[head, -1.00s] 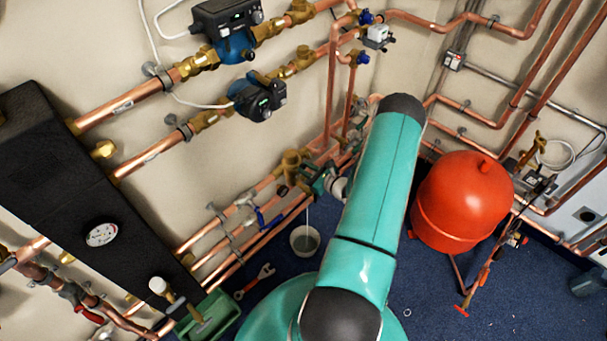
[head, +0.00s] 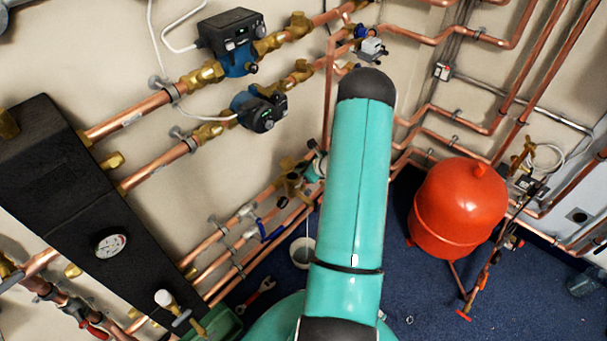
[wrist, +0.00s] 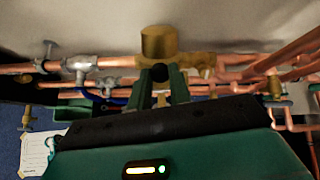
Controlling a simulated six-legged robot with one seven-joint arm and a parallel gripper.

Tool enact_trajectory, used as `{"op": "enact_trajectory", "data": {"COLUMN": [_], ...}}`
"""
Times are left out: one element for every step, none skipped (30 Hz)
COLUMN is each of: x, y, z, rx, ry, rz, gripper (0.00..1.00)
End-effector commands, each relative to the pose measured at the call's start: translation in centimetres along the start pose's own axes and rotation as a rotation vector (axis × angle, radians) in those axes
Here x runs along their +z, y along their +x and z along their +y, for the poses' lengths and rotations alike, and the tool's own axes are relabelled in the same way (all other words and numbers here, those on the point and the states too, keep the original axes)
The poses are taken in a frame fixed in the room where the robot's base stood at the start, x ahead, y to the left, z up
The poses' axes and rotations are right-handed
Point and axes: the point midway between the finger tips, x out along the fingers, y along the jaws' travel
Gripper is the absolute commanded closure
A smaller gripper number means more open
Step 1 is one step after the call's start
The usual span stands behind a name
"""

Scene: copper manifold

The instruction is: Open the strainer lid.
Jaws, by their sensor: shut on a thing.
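The brass strainer (head: 293,184) sits on the copper pipes left of my arm in the head view. In the wrist view its brass body (wrist: 158,43) stands straight ahead of my gripper (wrist: 161,80). In the head view only a small part of my gripper (head: 315,168) shows, up and right of the strainer. My arm hides the rest. I cannot tell how far the lid stands open.
A blue-handled valve (head: 268,233) is on the pipes left of the strainer. A white bucket (head: 302,252) stands on the floor below. A red expansion vessel (head: 458,208) stands to the right. A red wrench (head: 259,291) lies on the blue floor.

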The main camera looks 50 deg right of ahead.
Motion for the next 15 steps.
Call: {"op": "enact_trajectory", "data": {"x": [0.7, 0.9, 1.3, 1.5, 1.8, 2.1, 2.4, 2.6, 2.9, 2.9, 3.1, 3.5, 3.9, 4.3, 4.7], "y": [0.0, 0.1, 0.1, 0.1, 0.2, 0.2, 0.3, 0.4, 0.5, 0.5, 0.5, 0.7, 0.8, 1.0, 1.2], "z": [-0.1, -0.1, -0.2, -0.2, -0.2, -0.3, -0.4, -0.4, -0.4, -0.5, -0.6, -0.6, -0.7, -0.8, -0.8], "rx": [0.009, 0.013, 0.019, 0.023, 0.028, 0.032, 0.037, 0.041, 0.047, 0.047, 0.046, 0.046, 0.045, 0.045, 0.046], "ry": [-0.008, -0.008, -0.009, -0.007, -0.008, -0.009, -0.011, -0.011, -0.011, -0.007, -0.004, -0.003, -0.002, -0.004, -0.004], "rz": [0.037, 0.060, 0.089, 0.112, 0.133, 0.162, 0.184, 0.205, 0.235, 0.239, 0.235, 0.232, 0.231, 0.229, 0.228], "gripper": [1.00, 1.00, 1.00, 1.00, 1.00, 1.00, 1.00, 1.00, 1.00, 1.00, 1.00, 1.00, 1.00, 1.00, 1.00]}}
